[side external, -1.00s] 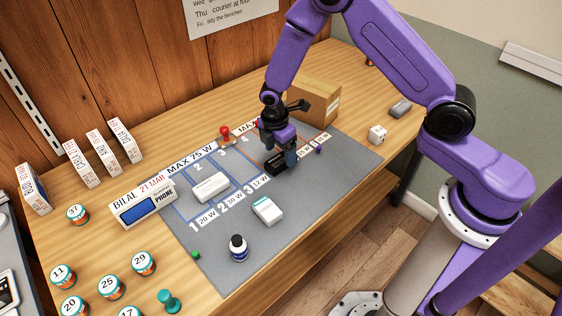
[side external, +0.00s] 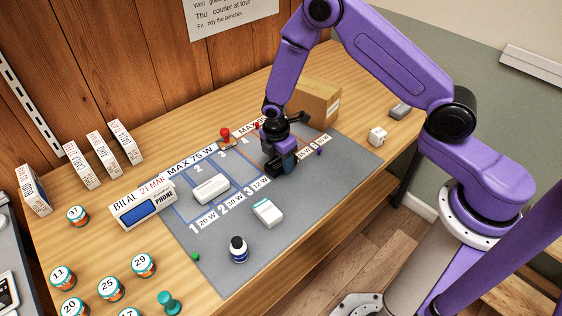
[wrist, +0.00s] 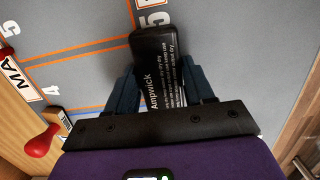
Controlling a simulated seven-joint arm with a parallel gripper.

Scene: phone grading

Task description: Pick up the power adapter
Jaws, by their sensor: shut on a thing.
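The black power adapter (wrist: 158,55), with white print reading "Ampwick", lies between the fingers of my gripper (wrist: 160,85) in the wrist view. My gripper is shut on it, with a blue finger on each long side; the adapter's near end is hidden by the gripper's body. In the side view my gripper (side external: 281,166) is low over the far right part of the grey mat (side external: 345,160). The adapter is mostly hidden there. I cannot tell whether it still touches the mat.
A white block (side external: 211,188) lies in the mat's marked grid. A white-and-teal box (side external: 267,212) and a dark bottle (side external: 239,249) are nearer. A red-handled stamp (side external: 225,136) and a cardboard box (side external: 318,102) stand close behind my gripper.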

